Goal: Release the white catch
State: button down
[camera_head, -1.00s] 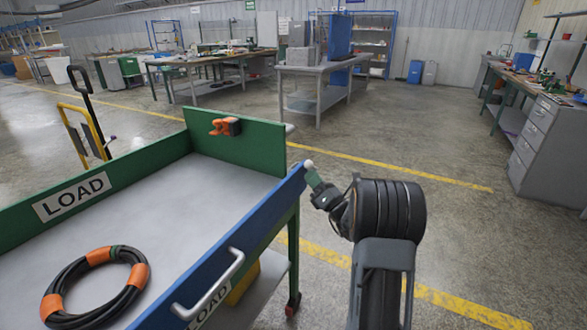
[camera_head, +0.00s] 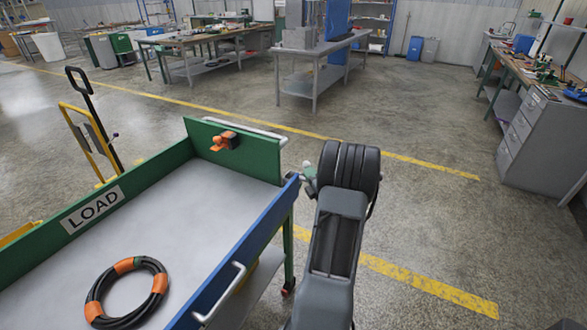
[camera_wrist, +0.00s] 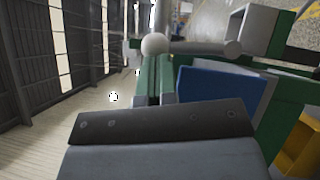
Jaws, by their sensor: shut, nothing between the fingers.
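The white catch shows as a round white knob (camera_wrist: 154,44) in the wrist view. It sits at the far end of the blue side panel (camera_head: 236,262) of the cart; this panel also fills the middle right of the wrist view (camera_wrist: 215,92). My gripper (camera_wrist: 154,62) is shut and empty, its green fingers pointing at the knob. The fingertips are very close to it, but I cannot tell whether they touch. In the head view my gripper (camera_head: 309,172) is at the panel's far corner, partly hidden by my own wrist.
The cart's grey bed (camera_head: 200,205) has green walls and a LOAD label (camera_head: 92,209). A black hose coil with orange bands (camera_head: 127,265) lies on it. An orange clamp (camera_head: 224,141) is on the far wall. A yellow pallet truck (camera_head: 90,140) stands left. Floor at right is clear.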

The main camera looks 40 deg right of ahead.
jog(key=shift+w+d+r+p, duration=0.1)
jog(key=shift+w+r+p, duration=0.15)
jog(key=shift+p, duration=0.15)
dwell(0.4)
jog(key=a+v, duration=0.2)
jog(key=v, duration=1.1)
jog(key=shift+w+a+b, duration=0.3)
jog(key=shift+w+a, duration=0.05)
jog(key=shift+w, duration=0.05)
